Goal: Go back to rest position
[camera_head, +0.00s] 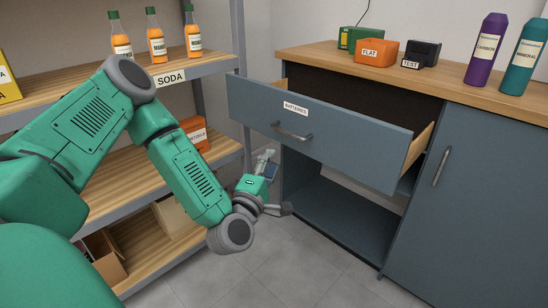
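My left arm (192,178) comes in from the left and reaches down and to the right. My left gripper (275,183) is small in the view, in front of the lower left part of the cabinet, below the drawer. Its two fingers are spread apart, one up and one down to the right. It looks open, with no object clearly held; a small dark blue patch shows by the upper finger. My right gripper is not in view.
The drawer (352,143) labelled BATTERIES is pulled out of the blue-grey cabinet (480,200). A shelf rack (225,67) with soda bottles (156,47) stands behind my arm. Orange (376,53) and black (421,56) boxes stand on the counter. Floor (300,265) in front is clear.

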